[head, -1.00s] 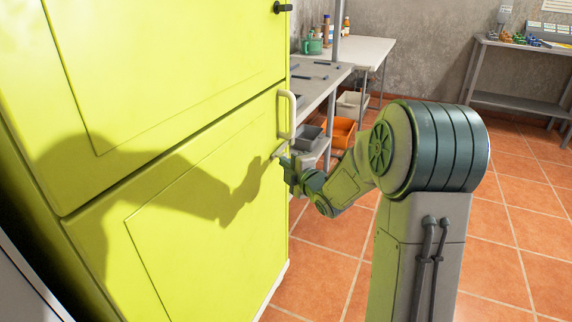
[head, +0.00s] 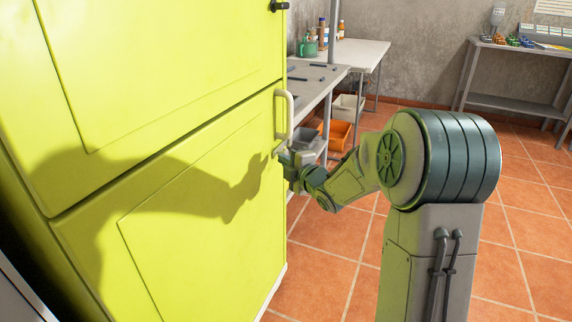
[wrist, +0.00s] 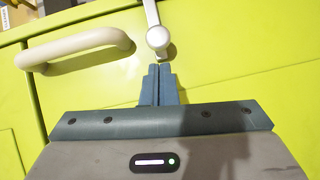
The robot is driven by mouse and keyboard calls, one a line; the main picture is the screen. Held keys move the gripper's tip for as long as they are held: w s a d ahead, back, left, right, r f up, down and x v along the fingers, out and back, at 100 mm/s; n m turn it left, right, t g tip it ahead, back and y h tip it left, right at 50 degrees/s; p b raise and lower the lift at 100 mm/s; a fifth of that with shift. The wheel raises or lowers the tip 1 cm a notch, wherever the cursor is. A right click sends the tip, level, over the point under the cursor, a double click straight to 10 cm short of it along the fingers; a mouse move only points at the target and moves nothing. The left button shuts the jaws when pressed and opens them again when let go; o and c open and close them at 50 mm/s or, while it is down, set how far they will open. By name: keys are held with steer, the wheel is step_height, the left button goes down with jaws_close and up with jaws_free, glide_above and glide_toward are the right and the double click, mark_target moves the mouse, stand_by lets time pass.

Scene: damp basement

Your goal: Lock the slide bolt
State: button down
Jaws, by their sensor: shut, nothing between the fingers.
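The slide bolt shows in the wrist view as a pale metal rod with a round knob (wrist: 158,38), on the yellow-green cabinet (wrist: 225,70) beside its curved white handle (wrist: 80,46). In the head view the bolt (head: 279,149) is a small pale shape just below the handle (head: 284,114), at the right edge of the cabinet (head: 190,230). My gripper (wrist: 158,68) is shut and empty, its fingertips right by the knob. I cannot tell if they touch it. In the head view my gripper (head: 284,157) is small and partly blurred into the bolt. The rod's far end is out of the wrist view.
A black knob (head: 279,6) is on the upper door. A grey workbench (head: 318,78) stands behind the cabinet, with orange (head: 336,133) and grey bins under it. Another table (head: 520,50) is at the back right. The tiled floor (head: 330,235) is open right of the cabinet.

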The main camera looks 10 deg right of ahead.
steer(key=p+v, duration=0.1)
steer(key=v, duration=1.1)
steer(key=shift+s+a, duration=0.25)
steer(key=shift+a, duration=0.1)
steer(key=shift+r, duration=0.1)
steer(key=s+d+r+m+g+h+p, duration=0.2)
steer(key=s+r+m+h+p, duration=0.2)
steer(key=r+m+p, duration=0.3)
steer(key=s+d+r+m+g+h+p, duration=0.3)
steer(key=s+r+m+h+p, duration=0.15)
steer(key=r+p, duration=0.35)
steer(key=s+a+r+m+g+y+p, duration=0.1)
steer(key=s+a+r+m+g+p, duration=0.1)
steer(key=s+p, duration=0.5)
steer(key=s+a+r+m+g+p, duration=0.2)
steer(key=s+r+m+g+p, duration=0.3)
steer(key=s, duration=0.6)
step_height(320, 180, up, 2)
steer(key=m+p, duration=0.2)
steer(key=m, duration=0.1)
steer(key=shift+g+y, duration=0.3)
steer(key=shift+y, duration=0.05)
